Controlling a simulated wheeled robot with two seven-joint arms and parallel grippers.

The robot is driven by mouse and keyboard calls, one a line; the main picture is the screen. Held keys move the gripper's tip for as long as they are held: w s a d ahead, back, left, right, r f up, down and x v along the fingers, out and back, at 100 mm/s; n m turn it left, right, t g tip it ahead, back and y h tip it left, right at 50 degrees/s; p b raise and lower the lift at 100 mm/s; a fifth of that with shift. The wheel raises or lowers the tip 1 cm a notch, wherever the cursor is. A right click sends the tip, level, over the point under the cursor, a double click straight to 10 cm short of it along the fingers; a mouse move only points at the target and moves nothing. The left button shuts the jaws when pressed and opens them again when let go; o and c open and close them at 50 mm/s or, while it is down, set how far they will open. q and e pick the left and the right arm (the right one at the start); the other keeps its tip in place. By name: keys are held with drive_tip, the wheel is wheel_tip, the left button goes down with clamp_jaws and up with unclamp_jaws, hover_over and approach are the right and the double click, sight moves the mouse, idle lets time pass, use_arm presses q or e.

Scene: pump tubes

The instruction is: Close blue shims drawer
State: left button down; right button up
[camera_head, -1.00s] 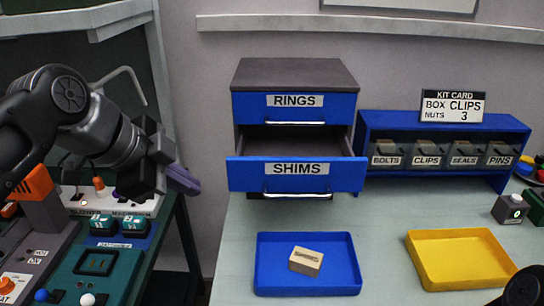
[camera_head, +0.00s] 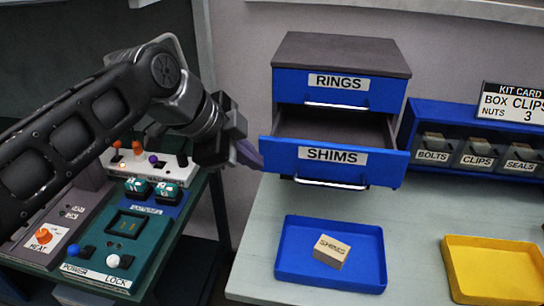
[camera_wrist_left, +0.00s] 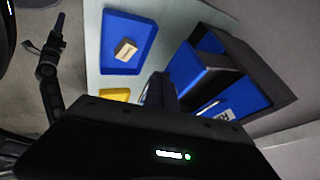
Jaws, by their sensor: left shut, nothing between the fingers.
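The blue shims drawer (camera_head: 334,162) is pulled out at the bottom of a dark-topped cabinet in the head view, with its label facing front and its inside looking empty. The blue rings drawer (camera_head: 337,89) above it is shut. My left gripper (camera_head: 250,156) is shut and empty, with its fingertips close to the left end of the shims drawer front; I cannot tell whether they touch. In the left wrist view the cabinet (camera_wrist_left: 232,62) is to the right of the fingers (camera_wrist_left: 160,90). My right gripper is not identifiable in the head view.
A blue tray (camera_head: 290,264) holding a small tan box (camera_head: 331,251) lies in front of the cabinet. A yellow tray (camera_head: 493,283) and a blue bin rack (camera_head: 423,123) are to the right. A control panel bench (camera_head: 118,235) stands left, below my left arm.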

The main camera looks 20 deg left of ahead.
use_arm(q)
drive_tip(key=shift+w+d+f+p, duration=0.1)
drive_tip(key=shift+w+f+p, duration=0.25)
drive_tip(key=shift+w+f, duration=0.7)
drive_tip(key=shift+w+d+f+p, duration=0.1)
drive_tip(key=shift+w+f+p, duration=0.45)
drive_tip(key=shift+w, duration=0.85)
drive_tip(key=shift+w+d+f+p, duration=0.1)
drive_tip(key=shift+w+f+p, duration=0.1)
drive_tip(key=shift+w+f, duration=0.9)
drive_tip(key=shift+w+r, duration=0.15)
drive_tip(key=shift+w, duration=0.05)
drive_tip(key=p, duration=0.3)
approach(284, 134)
drive_tip(key=w+f, duration=0.1)
drive_tip(key=w+d+f, duration=0.1)
drive_tip(key=w, duration=0.1)
drive_tip(key=w+d+f, duration=0.1)
drive_tip(key=w, duration=0.1)
drive_tip(key=shift+w+d+f, duration=0.1)
drive_tip(key=shift+w+d, duration=0.1)
drive_tip(key=shift+a, duration=0.1)
